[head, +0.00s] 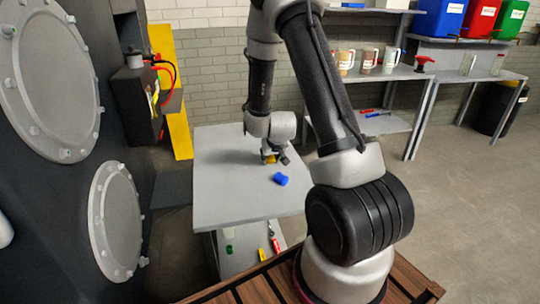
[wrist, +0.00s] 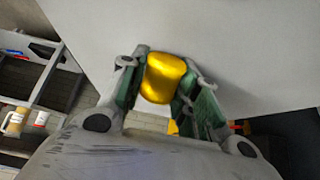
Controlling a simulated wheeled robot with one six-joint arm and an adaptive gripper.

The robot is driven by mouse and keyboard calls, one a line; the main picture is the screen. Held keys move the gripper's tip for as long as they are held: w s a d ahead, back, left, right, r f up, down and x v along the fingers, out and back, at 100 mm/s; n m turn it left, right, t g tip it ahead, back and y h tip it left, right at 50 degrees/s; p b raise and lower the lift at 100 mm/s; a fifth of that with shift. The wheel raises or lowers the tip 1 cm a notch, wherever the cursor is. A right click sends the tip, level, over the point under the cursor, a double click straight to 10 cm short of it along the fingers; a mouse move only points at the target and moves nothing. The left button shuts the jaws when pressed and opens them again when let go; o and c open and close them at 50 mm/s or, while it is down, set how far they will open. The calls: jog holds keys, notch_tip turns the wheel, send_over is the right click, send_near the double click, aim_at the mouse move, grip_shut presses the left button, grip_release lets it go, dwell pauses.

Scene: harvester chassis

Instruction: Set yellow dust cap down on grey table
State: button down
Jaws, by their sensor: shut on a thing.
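My gripper (wrist: 163,95) is shut on the yellow dust cap (wrist: 164,77), which sits between its two fingers in the wrist view. In the head view the yellow dust cap (head: 270,158) shows only partly at my gripper (head: 274,157), over the back right part of the grey table (head: 225,175). The grey table top (wrist: 240,50) fills much of the wrist view behind the cap. I cannot tell whether the cap touches the table.
A blue cap (head: 280,179) lies on the table in front of my gripper. A lower shelf (head: 240,262) holds a few small coloured items. A shelf unit with jugs (head: 367,60) stands behind on the right. The table's left part is clear.

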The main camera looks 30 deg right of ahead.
jog(key=shift+f, duration=0.3)
jog(key=shift+s+f, duration=0.15)
jog(key=shift+s+a+f, duration=0.1)
jog(key=shift+s+f, duration=0.1)
jog(key=shift+f, duration=0.05)
jog(key=c, duration=1.3)
grip_release()
jog(key=o, duration=0.3)
jog(key=shift+w+f, duration=0.1)
jog(key=shift+f, duration=0.15)
jog(key=shift+o, duration=0.2)
jog(key=shift+r, duration=0.1)
jog(key=v, duration=1.2)
jog(key=shift+w, duration=0.25)
